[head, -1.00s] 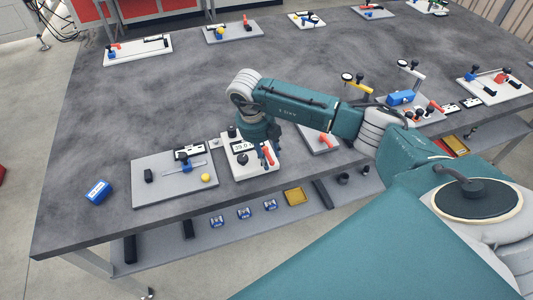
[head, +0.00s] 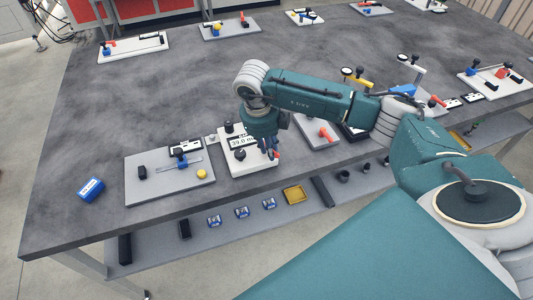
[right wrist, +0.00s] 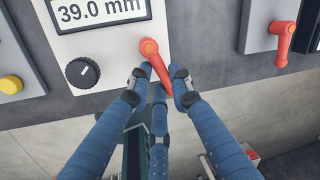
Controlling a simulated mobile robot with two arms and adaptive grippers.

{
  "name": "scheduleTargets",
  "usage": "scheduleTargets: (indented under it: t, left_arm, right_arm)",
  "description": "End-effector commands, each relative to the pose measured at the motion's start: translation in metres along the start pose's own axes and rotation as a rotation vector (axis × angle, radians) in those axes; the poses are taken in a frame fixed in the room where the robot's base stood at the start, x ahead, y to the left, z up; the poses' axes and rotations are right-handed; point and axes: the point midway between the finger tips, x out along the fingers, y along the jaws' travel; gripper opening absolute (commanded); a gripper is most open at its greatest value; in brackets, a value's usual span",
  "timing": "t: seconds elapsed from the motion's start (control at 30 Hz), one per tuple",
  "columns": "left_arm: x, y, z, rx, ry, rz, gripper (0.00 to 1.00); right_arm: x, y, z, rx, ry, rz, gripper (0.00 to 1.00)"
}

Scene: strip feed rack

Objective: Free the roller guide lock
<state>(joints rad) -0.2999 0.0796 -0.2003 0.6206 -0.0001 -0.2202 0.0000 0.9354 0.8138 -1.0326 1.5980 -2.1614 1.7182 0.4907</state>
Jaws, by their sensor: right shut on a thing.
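A white panel (head: 249,170) stands near the table's front edge, with a display (right wrist: 103,10) reading 39.0 mm. A red lever handle (right wrist: 151,56) is mounted at the panel's lower right in the right wrist view, slanting down to the right from its round pivot; only a bit of red (head: 277,154) shows in the head view. My right gripper (right wrist: 159,87) has its blue fingers shut on this red lever, one fingertip on each side; it also shows in the head view (head: 269,148). The lever's lower end is partly hidden. My left gripper is not in view.
A black dial (right wrist: 82,72) is on the same panel. To the left is a grey plate (head: 145,189) with a slider and a yellow knob (head: 202,174); to the right, another plate with a red lever (head: 325,134). A blue box (head: 91,190) lies further left.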

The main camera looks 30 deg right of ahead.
Motion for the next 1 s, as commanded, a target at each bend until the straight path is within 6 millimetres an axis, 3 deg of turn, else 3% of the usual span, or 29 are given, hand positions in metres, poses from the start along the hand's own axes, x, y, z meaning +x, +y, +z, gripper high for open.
scheduleTargets:
  t: [0.03, 0.5, 1.0]
  left_arm:
    - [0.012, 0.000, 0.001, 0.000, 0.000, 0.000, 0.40]
    - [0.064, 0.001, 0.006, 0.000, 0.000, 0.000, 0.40]
    - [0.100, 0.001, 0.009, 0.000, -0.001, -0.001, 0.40]
  right_arm:
    - [0.005, -0.003, 0.001, -0.042, -0.014, -0.002, 0.00]
    - [0.008, -0.019, 0.001, -0.480, -0.101, -0.003, 0.00]
    - [0.007, -0.034, 0.007, -0.881, -0.179, -0.003, 0.00]
